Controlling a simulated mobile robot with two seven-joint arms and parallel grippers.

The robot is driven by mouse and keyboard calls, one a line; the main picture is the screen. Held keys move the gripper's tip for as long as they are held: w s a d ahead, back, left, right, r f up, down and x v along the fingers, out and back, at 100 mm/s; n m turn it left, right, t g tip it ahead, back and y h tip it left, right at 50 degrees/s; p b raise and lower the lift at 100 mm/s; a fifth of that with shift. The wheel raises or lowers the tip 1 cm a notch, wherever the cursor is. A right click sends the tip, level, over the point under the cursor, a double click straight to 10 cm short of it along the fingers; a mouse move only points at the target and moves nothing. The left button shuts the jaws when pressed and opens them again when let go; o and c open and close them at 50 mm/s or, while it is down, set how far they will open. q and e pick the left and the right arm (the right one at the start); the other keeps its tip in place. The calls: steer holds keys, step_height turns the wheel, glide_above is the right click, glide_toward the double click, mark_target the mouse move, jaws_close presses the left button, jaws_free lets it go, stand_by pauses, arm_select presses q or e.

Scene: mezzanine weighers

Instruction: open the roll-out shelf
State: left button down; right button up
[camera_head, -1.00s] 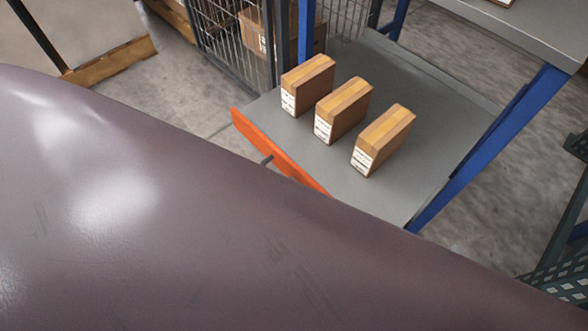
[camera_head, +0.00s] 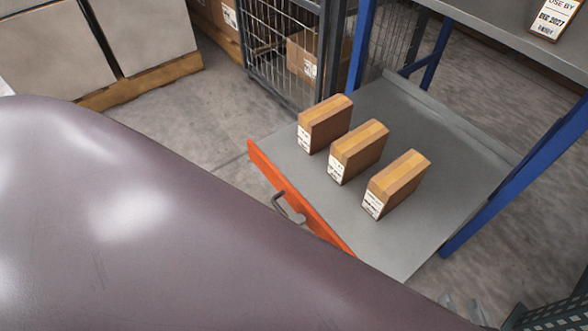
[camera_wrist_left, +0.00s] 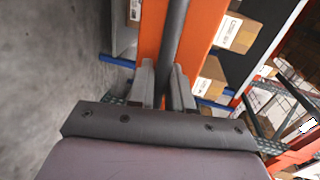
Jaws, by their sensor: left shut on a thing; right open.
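The roll-out shelf is a grey deck (camera_head: 410,240) with an orange front edge (camera_head: 300,200), standing out in front of the blue rack posts in the head view. A grey handle (camera_head: 288,208) sticks out from that edge. In the left wrist view my left gripper (camera_wrist_left: 166,85) is shut on the dark handle bar (camera_wrist_left: 175,35), with the orange front (camera_wrist_left: 205,35) behind it.
Three brown cartons (camera_head: 358,150) stand upright on the deck. Blue posts (camera_head: 530,175) flank the shelf, with a grey upper shelf (camera_head: 500,38) above. A wire cage (camera_head: 285,50) stands behind left. Bare floor (camera_head: 195,120) lies left of the orange edge.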

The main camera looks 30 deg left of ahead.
arm_select(q)
steer(key=shift+s+a, duration=0.2)
steer(key=shift+s, duration=0.25)
arm_select(e)
steer(key=shift+s+a, duration=0.1)
steer(key=shift+s, duration=0.3)
arm_select(q)
steer(key=c, duration=1.2)
jaws_free()
steer(key=p+v, duration=0.1)
steer(key=v, duration=0.6)
steer(key=shift+p, duration=0.4)
arm_select(e)
steer(key=shift+s+d+f+h, duration=0.3)
steer(key=shift+d+f, duration=0.1)
steer(key=shift+d, duration=0.25)
